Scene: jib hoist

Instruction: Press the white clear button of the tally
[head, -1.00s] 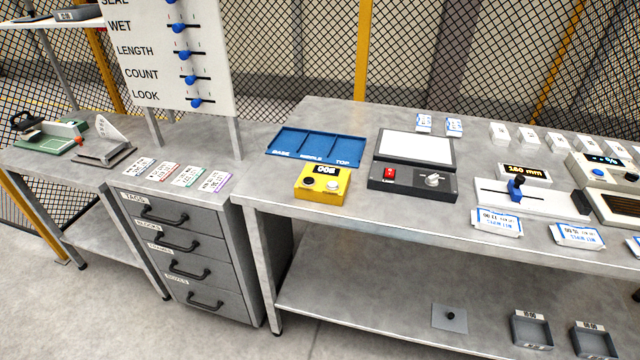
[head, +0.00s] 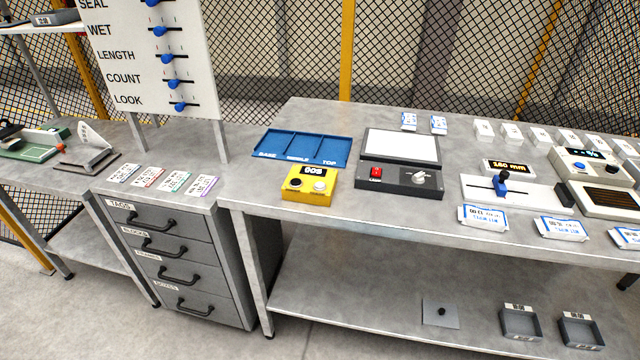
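The tally is a yellow box (head: 309,183) on the workbench, near its front left edge. It has a dark display (head: 313,170) on top, with digits too small to read surely. A black button (head: 295,183) sits at its left and a white button (head: 319,186) at its right. Nothing touches the tally. Neither of my grippers is in view.
A blue tray (head: 302,148) with three compartments lies behind the tally. A lamp box (head: 399,179) with a red switch stands to its right. A drawer cabinet (head: 172,255) and a slider board (head: 155,55) are at left. Bench (head: 275,217) in front of the tally is clear.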

